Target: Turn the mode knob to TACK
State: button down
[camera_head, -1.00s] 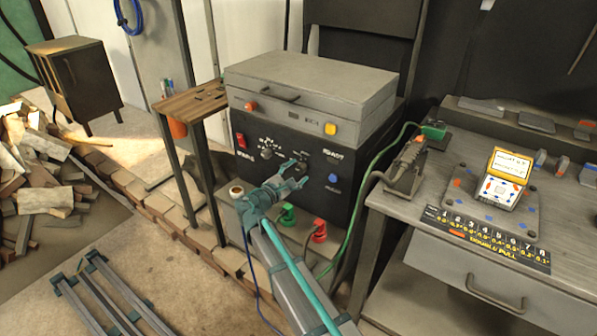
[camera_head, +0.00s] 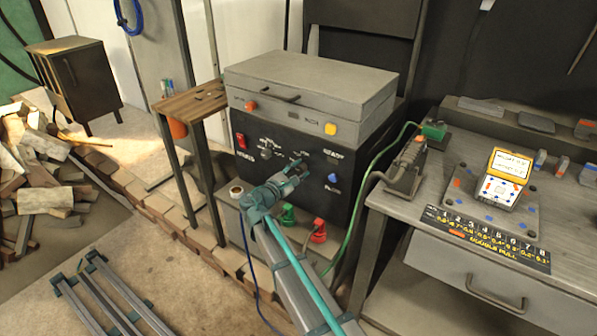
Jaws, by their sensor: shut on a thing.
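A red switch (camera_head: 241,141) and a blue knob (camera_head: 333,178) flank the panel. Green (camera_head: 288,214) and red (camera_head: 319,232) cable plugs sit below my gripper. A workbench (camera_head: 395,208) stands at right, a small wooden table (camera_head: 190,99) at left.

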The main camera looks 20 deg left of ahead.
jog(key=shift+f+b, duration=0.1)
jog(key=shift+b, duration=0.2)
jog(key=m+b, duration=0.3)
jog(key=b, duration=0.1)
jog(key=shift+f, duration=0.2)
jog(key=m+b, duration=0.3)
jog(key=shift+r+m+b, duration=0.2)
jog(key=shift+m+b, duration=0.9)
jog(key=shift+m, duration=0.2)
jog(key=c, duration=0.8)
grip_release()
jog(key=shift+r, duration=0.1)
jog(key=shift+o, duration=0.2)
jog(key=shift+s, duration=0.1)
jog(key=v, duration=1.1)
jog(key=shift+s+r, duration=0.2)
jog(key=shift+s, duration=0.2)
